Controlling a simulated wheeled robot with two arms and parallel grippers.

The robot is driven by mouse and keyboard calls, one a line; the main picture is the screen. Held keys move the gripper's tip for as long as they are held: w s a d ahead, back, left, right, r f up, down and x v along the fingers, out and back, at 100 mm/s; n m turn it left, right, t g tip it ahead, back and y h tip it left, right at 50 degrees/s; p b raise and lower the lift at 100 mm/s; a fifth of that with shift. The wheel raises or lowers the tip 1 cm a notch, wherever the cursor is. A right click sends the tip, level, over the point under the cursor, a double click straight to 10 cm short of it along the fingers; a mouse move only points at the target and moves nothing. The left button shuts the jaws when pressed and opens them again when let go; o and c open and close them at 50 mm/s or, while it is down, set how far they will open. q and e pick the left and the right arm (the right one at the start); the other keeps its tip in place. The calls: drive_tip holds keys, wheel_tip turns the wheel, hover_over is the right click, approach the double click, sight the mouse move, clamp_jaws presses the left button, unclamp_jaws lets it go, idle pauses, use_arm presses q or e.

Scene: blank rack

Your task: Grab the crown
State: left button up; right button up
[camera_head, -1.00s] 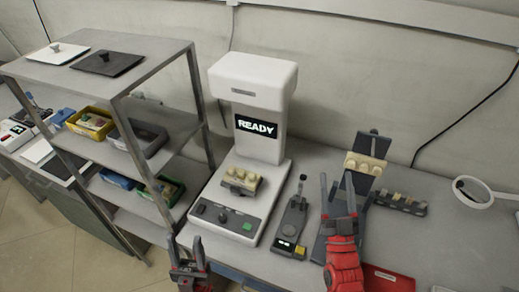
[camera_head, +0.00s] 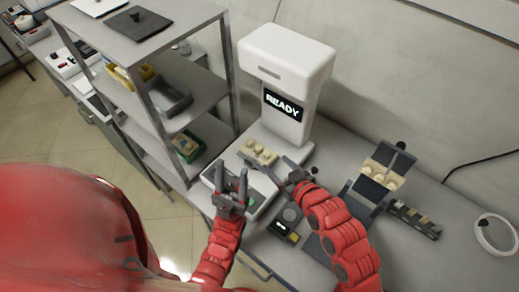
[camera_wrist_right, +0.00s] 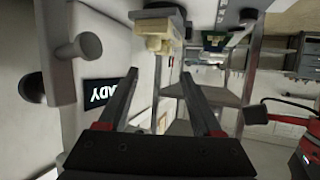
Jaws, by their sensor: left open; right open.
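No separate crown can be made out. A cream tooth-shaped model (camera_head: 258,152) sits on a dark holder on the white machine's base; what seems the same model is near the top of the right wrist view (camera_wrist_right: 158,32). A second cream tooth model (camera_head: 384,173) rests on a dark stand to the right. My right gripper (camera_head: 285,171) is open beside the machine, just right of the first model; its empty fingers (camera_wrist_right: 158,76) show apart in the wrist view, short of the model. My left gripper (camera_head: 231,170) is open and upright in front of the machine's base, empty.
The white machine (camera_head: 288,60) shows READY. A metal shelf rack (camera_head: 190,25) with bins stands close on the left. A small grey device (camera_head: 284,226) lies below my right arm. A dark strip of samples (camera_head: 413,218) and a white ring (camera_head: 495,235) lie right.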

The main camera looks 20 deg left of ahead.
sight(259, 146)
drive_tip(key=x, duration=0.5)
drive_tip(key=shift+w+b, duration=0.15)
drive_tip(key=shift+b, duration=0.25)
drive_tip(key=shift+x, duration=2.95)
drive_tip(key=shift+a+r, duration=0.1)
drive_tip(key=shift+r, duration=0.05)
clamp_jaws()
